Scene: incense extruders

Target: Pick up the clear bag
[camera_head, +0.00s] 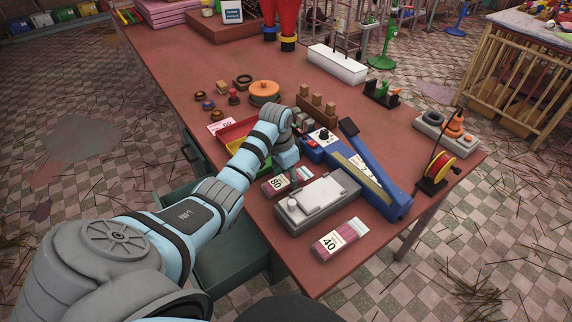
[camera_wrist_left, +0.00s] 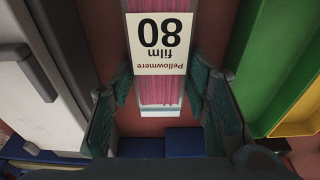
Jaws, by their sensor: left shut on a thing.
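A clear bag of pink sticks with a white "80 film" label (camera_wrist_left: 160,45) lies between the fingers of my left gripper (camera_wrist_left: 162,88) in the left wrist view. In the head view the same bag (camera_head: 272,186) shows partly on the table, beside the grey device. My left gripper (camera_head: 292,176) is over its right end, shut on it; whether the bag is clear of the table I cannot tell. A second clear bag, labelled 40 (camera_head: 340,239), lies near the table's front edge. My right gripper is not in view.
A grey device with a white top (camera_head: 316,203) and a blue long-armed sealer (camera_head: 365,172) stand close on the right. A green, yellow and red tray (camera_head: 228,137) is on the left. A wire spool stand (camera_head: 437,172) is at the right edge.

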